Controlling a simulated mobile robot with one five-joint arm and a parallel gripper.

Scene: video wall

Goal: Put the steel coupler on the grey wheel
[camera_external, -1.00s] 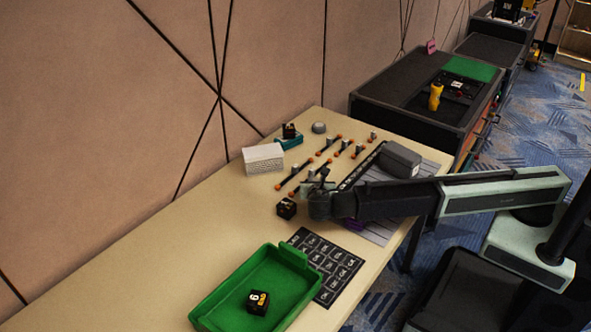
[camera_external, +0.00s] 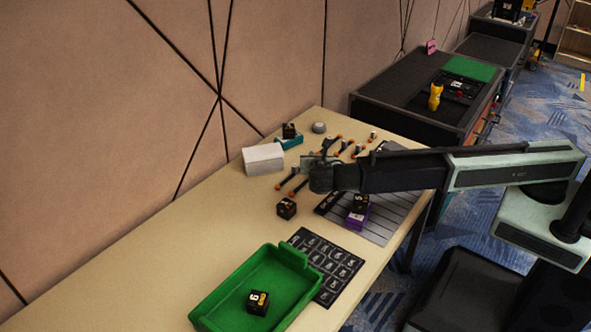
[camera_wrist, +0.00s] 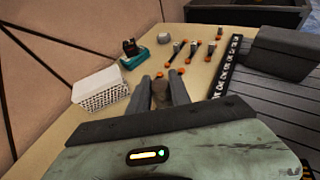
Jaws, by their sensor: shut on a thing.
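The grey wheel (camera_external: 319,127) is a small round grey piece lying near the table's far end. It also shows at the top of the wrist view (camera_wrist: 165,36). My gripper (camera_wrist: 160,88) is over the table, pointing toward the wheel and still short of it. Its two dark fingers are shut on a small dull grey-brown piece (camera_wrist: 160,94), which seems to be the steel coupler, though it is dim and partly hidden between the fingers. In the external view my gripper (camera_external: 312,165) hides the held piece.
Several orange-ended rods with grey upright pieces (camera_wrist: 195,47) lie beyond my gripper. A white box (camera_external: 263,158) and a teal piece with a black cube (camera_external: 290,137) stand left. A grey case (camera_wrist: 276,58) is right. A green tray (camera_external: 215,292) is near the front.

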